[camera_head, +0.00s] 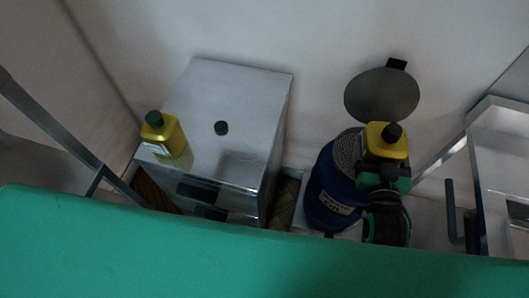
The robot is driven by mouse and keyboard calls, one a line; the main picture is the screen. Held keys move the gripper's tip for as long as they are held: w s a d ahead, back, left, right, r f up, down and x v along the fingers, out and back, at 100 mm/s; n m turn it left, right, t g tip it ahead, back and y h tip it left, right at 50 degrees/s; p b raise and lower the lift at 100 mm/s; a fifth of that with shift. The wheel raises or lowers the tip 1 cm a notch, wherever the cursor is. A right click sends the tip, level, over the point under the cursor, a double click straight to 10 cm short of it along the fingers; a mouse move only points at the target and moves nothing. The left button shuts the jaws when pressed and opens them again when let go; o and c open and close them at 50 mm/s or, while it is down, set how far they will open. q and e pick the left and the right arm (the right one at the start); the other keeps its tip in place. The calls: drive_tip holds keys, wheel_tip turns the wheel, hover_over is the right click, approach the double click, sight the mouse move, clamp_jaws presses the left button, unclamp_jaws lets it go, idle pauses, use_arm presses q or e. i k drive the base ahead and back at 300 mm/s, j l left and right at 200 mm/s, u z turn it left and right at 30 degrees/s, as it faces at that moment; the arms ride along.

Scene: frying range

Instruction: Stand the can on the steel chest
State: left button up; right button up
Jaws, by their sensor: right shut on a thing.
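A yellow can (385,143) with a black cap is held in my right gripper (384,166), cap up. The gripper is shut on it, and its fingers and wrist hide the can's lower part. It is in front of the upper right part of a blue bin, well to the right of the steel chest. The steel chest (236,95) stands left of centre with a flat, mostly bare top. My left gripper is not in view.
A yellow bottle (166,139) with a green cap and white label stands at the chest's left front. A small dark green round piece (221,128) lies on the chest top. The blue bin (329,198) has a grey round lid (382,96) behind it.

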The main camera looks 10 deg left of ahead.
sight(239, 160)
drive_tip(key=u, duration=0.5)
drive_tip(key=l+u, duration=0.15)
drive_tip(key=u, duration=0.85)
drive_tip(key=k+l+u, duration=0.15)
drive_tip(key=k+l, duration=0.45)
